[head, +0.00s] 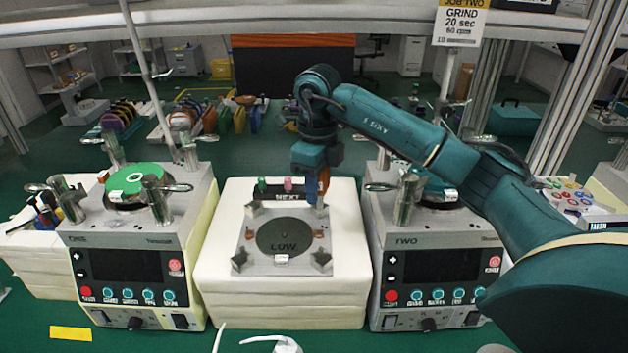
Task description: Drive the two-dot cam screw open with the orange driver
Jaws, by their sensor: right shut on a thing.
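My right gripper (317,195) reaches in from the right and points down over the back right corner of the grey fixture plate (290,219). It is shut on the orange driver (324,178), of which only a small orange part shows beside the fingers. The driver's tip is hidden, so I cannot tell whether it touches anything. The plate carries a dark round disc marked LOW (283,237), with small reddish-brown fittings at its left and right. The dots marking the cam screws are too small to read.
The plate lies on a white padded block (283,302). Machine ONE (130,270), with a green disc (137,178), stands left; machine TWO (432,270) stands right, partly behind my right arm. A NEXT label (287,196) with small coloured pegs stands behind the plate.

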